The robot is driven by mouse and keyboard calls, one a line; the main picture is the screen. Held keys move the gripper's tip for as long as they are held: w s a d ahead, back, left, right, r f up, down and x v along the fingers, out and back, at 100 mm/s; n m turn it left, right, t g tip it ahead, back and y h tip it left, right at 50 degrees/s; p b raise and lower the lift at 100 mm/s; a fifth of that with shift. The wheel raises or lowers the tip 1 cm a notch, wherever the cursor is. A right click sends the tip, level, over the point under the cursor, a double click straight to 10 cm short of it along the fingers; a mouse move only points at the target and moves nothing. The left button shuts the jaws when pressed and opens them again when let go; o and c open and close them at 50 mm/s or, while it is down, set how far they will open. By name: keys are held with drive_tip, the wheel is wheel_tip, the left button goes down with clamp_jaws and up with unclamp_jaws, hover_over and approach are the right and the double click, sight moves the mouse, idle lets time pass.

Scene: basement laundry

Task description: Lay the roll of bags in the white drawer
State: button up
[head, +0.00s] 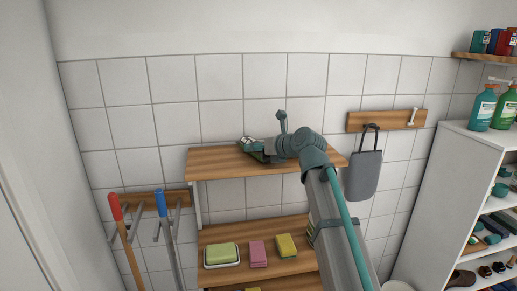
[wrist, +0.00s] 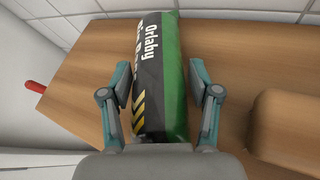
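The roll of bags (wrist: 160,75) is a black and green roll with white lettering and yellow stripes. It lies on the wooden top shelf (wrist: 235,60), running away from my gripper in the wrist view. In the head view only a small part of it (head: 246,140) shows beside my gripper. My gripper (wrist: 160,85) is open, with one finger on each side of the roll. I cannot make out a white drawer in either view.
A brown wooden block (wrist: 286,125) lies right of my gripper on the shelf. Below are a green sponge on a dish (head: 221,254), a pink sponge (head: 258,252) and a yellow sponge (head: 286,246). A grey bag (head: 363,174) hangs to the right; a white shelf unit (head: 449,170) stands farther right.

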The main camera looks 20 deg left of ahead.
drive_tip(key=shift+d+r, duration=0.1)
drive_tip(key=shift+r, duration=0.05)
drive_tip(key=b+v, duration=0.1)
drive_tip(key=v, duration=0.9)
drive_tip(key=shift+s+d+b, duration=0.25)
drive_tip(key=shift+s+b, duration=0.05)
drive_tip(key=shift+b, duration=0.05)
drive_tip(key=o, duration=0.4)
drive_tip(key=shift+s+d+r, duration=0.25)
drive_tip(key=shift+d+r, duration=0.1)
drive_tip(key=shift+d, duration=0.05)
drive_tip(key=shift+c, duration=0.2)
